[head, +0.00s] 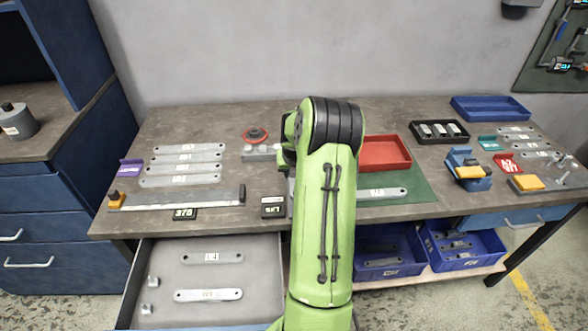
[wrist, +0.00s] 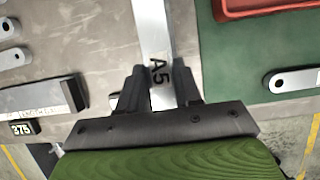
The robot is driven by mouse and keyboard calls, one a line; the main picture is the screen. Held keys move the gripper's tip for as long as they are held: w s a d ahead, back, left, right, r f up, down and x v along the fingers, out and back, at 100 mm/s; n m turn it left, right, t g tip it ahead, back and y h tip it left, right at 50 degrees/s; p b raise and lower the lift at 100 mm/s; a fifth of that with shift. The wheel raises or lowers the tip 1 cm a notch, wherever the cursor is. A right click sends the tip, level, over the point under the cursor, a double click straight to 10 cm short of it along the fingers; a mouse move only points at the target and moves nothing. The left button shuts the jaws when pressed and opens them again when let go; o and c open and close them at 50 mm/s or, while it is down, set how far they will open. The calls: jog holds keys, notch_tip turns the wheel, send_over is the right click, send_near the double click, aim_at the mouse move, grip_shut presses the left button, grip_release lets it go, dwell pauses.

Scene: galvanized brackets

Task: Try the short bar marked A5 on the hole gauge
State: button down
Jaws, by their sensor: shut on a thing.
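The short bar marked A5 (wrist: 153,35) is in the wrist view, between the jaws of my gripper (wrist: 160,90). The gripper is shut on it, and the black A5 mark shows between the fingers. The bar points away from the gripper, toward the top of the picture, and its far end is cut off. In the head view my arm hides the gripper and most of the bar.
A red tray (head: 383,141) and a green mat (head: 418,190) with a bar (head: 382,193) are right of my arm. Several bars lie at left, behind a long measuring bar (head: 175,199). Blue and yellow fixtures stand at right. An open drawer (head: 262,270) is below.

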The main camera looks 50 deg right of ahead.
jog(key=shift+s+f, duration=0.1)
jog(key=shift+f, duration=0.55)
jog(key=shift+f+b, duration=0.85)
jog(key=shift+b, duration=0.2)
jog(key=shift+s+a+f, duration=0.1)
